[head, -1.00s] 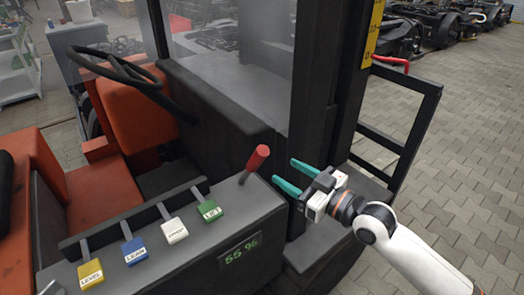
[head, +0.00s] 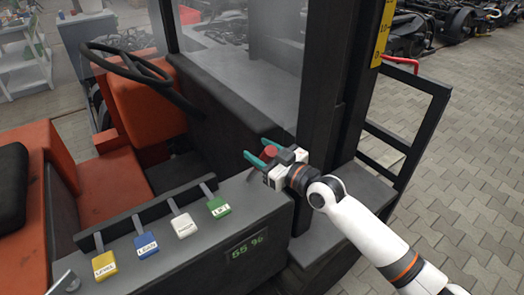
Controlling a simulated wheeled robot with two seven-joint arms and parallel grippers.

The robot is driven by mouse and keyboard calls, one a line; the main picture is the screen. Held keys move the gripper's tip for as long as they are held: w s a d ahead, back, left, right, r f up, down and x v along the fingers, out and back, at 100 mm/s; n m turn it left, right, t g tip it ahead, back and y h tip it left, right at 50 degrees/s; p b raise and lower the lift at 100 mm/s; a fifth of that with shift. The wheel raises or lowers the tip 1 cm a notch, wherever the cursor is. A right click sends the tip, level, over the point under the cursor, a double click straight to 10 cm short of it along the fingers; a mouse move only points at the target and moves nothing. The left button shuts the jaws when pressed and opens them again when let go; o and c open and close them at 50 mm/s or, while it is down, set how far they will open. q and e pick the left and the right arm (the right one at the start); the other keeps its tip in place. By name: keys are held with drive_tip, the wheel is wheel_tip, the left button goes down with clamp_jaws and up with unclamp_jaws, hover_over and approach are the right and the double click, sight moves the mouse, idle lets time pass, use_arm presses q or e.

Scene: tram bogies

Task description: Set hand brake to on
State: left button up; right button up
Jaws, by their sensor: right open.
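The hand brake lever (head: 268,153) has a red grip and stands on the grey console of the vehicle, near the console's far right corner. Its lower part is partly hidden by my gripper. My right gripper (head: 257,157) has teal fingertips and reaches in from the right at the height of the red grip. Its jaws are open, and the red grip shows between the two fingers. I cannot tell whether a finger touches it. My left gripper is not in view.
The console (head: 200,262) carries levers with yellow, blue, white and green (head: 219,207) knobs, left of the brake lever. A display (head: 247,245) reads 55 %. A dark mast post (head: 322,110) stands close behind my right gripper. A black steering wheel (head: 140,75) is at the upper left.

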clamp_jaws()
drive_tip(key=shift+w+a+r+p, duration=0.2)
drive_tip(key=shift+w+r+p, duration=0.15)
drive_tip(key=shift+p, duration=0.3)
drive_tip(key=w+a+r+g+h+p, duration=0.1)
drive_tip(key=w+a+g+h+p, duration=0.2)
drive_tip(key=w, duration=0.4)
drive_tip(key=shift+a+m+g+h+p, duration=0.4)
drive_tip(key=shift+a+g+h, duration=0.25)
drive_tip(key=shift+a, duration=0.45)
drive_tip(key=shift+r, duration=0.1)
